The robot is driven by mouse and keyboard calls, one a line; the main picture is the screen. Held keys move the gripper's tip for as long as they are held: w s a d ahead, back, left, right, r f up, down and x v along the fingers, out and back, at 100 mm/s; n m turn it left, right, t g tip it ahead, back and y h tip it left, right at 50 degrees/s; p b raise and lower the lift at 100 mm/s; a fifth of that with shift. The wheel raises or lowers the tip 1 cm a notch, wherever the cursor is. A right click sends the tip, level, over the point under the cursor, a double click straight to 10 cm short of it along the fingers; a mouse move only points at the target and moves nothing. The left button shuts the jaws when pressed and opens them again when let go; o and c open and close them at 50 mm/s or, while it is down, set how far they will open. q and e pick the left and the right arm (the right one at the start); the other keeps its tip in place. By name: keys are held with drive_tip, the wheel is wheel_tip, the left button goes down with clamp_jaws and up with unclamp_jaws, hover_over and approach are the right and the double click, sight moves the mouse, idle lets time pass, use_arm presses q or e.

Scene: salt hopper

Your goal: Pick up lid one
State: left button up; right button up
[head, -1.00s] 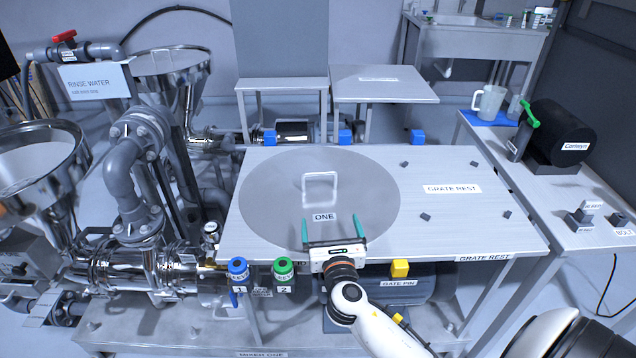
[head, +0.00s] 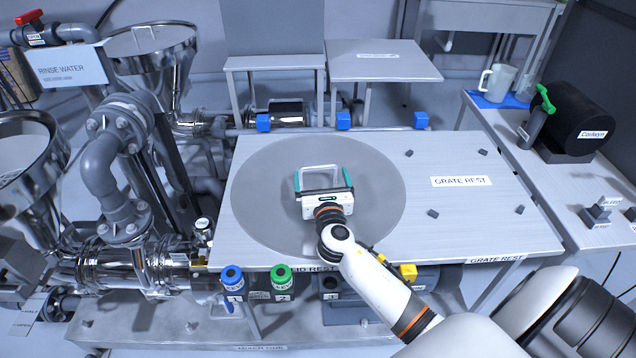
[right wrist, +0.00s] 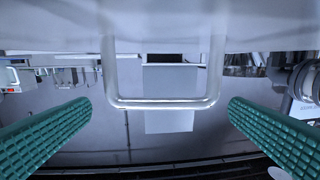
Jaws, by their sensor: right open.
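Lid one (head: 375,180) is a flat grey disc lying on the left part of the metal table. Its pale upright loop handle (head: 320,168) stands near the disc's middle. My right gripper (head: 323,182) is open over the lid, its two green fingers to either side of the handle and just in front of it. In the right wrist view the handle (right wrist: 163,103) hangs between the two spread fingers, apart from both. The lid's ONE label is hidden behind my gripper. My left gripper is not in view.
The table's right half, marked GRATE REST (head: 461,181), is bare except for several small dark studs. A blue knob (head: 232,277) and a green knob (head: 281,274) stand at the front edge. A steel hopper (head: 28,165) and grey pipes (head: 103,170) crowd the left.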

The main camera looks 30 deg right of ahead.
sight(317, 179)
drive_tip(key=x, duration=0.6)
drive_tip(key=shift+w+a+f, duration=0.1)
drive_tip(key=shift+f, duration=0.05)
drive_tip(key=c, duration=1.7)
drive_tip(key=shift+r, duration=0.2)
drive_tip(key=shift+c, duration=0.2)
